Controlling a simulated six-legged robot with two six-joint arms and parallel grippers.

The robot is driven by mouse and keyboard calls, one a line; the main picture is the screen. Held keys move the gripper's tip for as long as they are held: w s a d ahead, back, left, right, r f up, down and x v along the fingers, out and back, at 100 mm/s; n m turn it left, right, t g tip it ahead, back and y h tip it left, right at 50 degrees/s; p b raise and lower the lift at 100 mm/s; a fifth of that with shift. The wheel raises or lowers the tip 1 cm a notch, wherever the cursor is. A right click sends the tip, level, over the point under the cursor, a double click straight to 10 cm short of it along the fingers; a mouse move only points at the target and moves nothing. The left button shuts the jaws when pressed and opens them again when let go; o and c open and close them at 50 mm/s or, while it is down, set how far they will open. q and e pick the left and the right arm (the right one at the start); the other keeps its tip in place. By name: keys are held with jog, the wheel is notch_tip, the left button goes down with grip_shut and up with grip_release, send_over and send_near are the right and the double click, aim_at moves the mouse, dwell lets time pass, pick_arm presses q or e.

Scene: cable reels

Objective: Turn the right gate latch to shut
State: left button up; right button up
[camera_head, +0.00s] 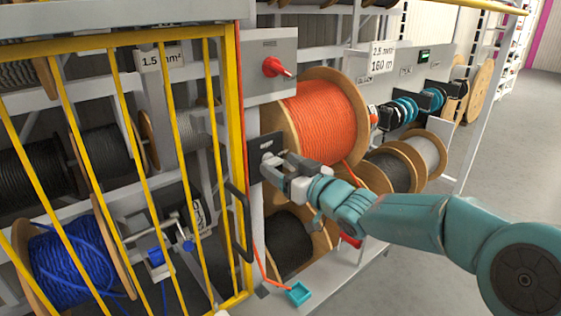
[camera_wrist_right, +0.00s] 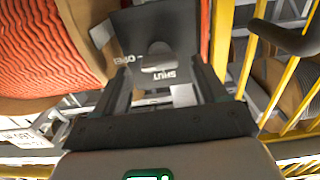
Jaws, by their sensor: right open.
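The right gate latch has a dark plate (camera_head: 265,141) on a light post beside the yellow gate (camera_head: 236,130). A grey latch handle (camera_wrist_right: 158,62) shows between my fingers there. My right gripper (camera_head: 270,168) is open, its fingertips close to the plate; in the wrist view the gripper (camera_wrist_right: 160,78) has one finger on each side of the handle. I cannot tell whether they touch it. My left gripper is not in view.
An orange cable reel (camera_head: 318,120) stands just right of the latch. A red knob (camera_head: 277,68) on a grey panel is above it. A black gate handle (camera_head: 238,220) is below left. A small teal tray (camera_head: 299,293) lies low down. Open floor is at right.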

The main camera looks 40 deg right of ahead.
jog(key=shift+w+a, duration=0.1)
jog(key=shift+w, duration=0.55)
jog(key=shift+s, duration=0.1)
jog(key=c, duration=1.1)
jog(key=shift+o, duration=0.2)
jog(key=shift+f, duration=0.1)
